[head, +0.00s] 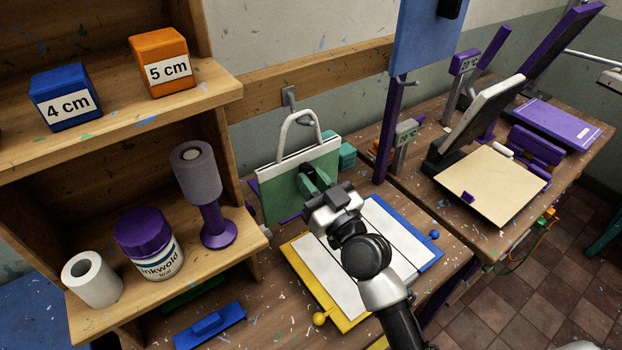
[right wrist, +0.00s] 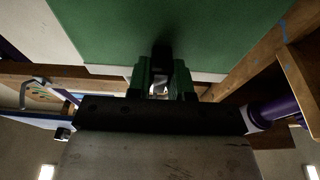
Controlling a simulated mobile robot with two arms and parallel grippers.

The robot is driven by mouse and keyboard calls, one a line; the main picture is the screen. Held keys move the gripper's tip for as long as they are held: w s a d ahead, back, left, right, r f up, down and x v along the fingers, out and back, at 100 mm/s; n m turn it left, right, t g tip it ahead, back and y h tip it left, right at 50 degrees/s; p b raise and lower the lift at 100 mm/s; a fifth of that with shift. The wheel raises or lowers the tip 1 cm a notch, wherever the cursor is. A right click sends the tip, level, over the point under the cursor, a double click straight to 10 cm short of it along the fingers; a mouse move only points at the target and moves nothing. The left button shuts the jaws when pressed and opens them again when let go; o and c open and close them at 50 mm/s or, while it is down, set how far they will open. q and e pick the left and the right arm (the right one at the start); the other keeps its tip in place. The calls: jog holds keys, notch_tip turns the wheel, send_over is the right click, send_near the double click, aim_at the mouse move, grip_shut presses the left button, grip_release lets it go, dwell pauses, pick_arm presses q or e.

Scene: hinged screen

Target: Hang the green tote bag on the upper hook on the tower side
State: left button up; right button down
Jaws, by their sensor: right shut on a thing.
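The green tote bag (head: 270,197) has a white top band and a white loop handle (head: 285,133). It hangs upright beside the wooden shelf unit. My right gripper (head: 309,181) is shut on the bag's front; the green panel also fills the top of the right wrist view (right wrist: 200,35). A grey metal hook (head: 289,96) is on the wooden wall rail, just above and behind the handle in the head view. I cannot tell whether the handle touches it. A small peg (head: 409,83) shows on the purple post (head: 389,130). My left gripper is out of view.
The shelf unit (head: 190,105) at left holds blue and orange cubes, a white roll, a purple-lidded jar and a grey roll on a purple stand. A blue panel (head: 423,38) hangs at upper right. A yellow-blue framed board (head: 335,285) lies below my arm.

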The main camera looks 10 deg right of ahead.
jog(key=s, duration=0.1)
jog(key=s+d+r+p, duration=0.1)
jog(key=s, duration=0.1)
jog(key=s+r+p, duration=0.1)
jog(key=shift+s+d+r, duration=0.15)
jog(key=shift+d, duration=0.25)
dwell(0.7)
dwell(0.4)
jog(key=s, duration=0.1)
jog(key=s+d, duration=0.1)
jog(key=s, duration=0.1)
jog(key=s+d+r+p, duration=0.1)
jog(key=shift+s, duration=0.35)
dwell(1.9)
